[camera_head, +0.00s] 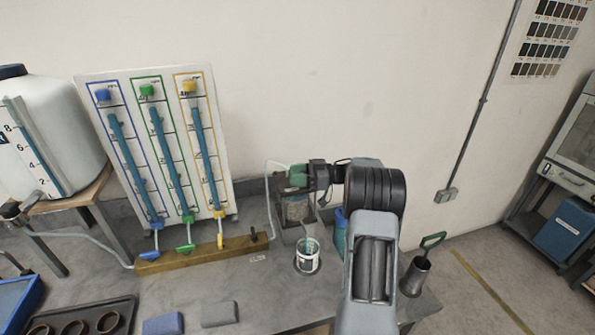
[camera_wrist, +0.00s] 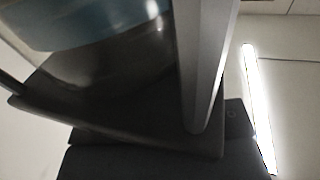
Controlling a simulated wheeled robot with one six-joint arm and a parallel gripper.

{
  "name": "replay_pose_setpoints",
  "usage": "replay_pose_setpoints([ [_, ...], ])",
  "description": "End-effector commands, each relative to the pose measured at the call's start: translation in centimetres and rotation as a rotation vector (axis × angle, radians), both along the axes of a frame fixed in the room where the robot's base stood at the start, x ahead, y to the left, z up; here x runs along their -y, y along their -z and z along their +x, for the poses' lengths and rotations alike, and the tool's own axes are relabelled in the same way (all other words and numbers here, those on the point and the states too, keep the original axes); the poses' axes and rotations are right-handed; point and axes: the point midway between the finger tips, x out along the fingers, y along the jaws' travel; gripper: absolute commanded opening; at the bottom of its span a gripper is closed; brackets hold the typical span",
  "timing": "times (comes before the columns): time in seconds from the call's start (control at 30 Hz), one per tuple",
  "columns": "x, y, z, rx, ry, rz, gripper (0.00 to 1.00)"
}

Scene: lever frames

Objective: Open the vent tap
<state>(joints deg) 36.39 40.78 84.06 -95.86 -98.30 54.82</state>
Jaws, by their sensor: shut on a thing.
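A wooden manifold (camera_head: 200,254) lies at the foot of a white panel. On it are a blue tap (camera_head: 153,252), a green tap (camera_head: 186,247) and a yellow tap (camera_head: 220,240). A small black handle (camera_head: 254,237), possibly the vent tap, stands at its right end; its setting is too small to tell. My gripper (camera_head: 309,176) is up and right of this handle, apart from it. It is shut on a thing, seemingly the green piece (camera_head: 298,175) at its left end.
A white panel (camera_head: 225,150) with three blue columns stands behind the manifold. A clear hose (camera_head: 268,200) rises at its right. A dark holder with a green handle (camera_head: 433,241) stands right of my arm.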

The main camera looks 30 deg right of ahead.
Motion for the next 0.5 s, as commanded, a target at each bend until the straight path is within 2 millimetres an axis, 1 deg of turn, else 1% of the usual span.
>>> replay_pose_setpoints([
  [0.2, -0.13, 0.01, -0.17, 0.001, -0.142, 0.000, 0.23],
  [0.5, -0.23, 0.00, -0.37, 0.001, -0.251, 0.000, 0.23],
])
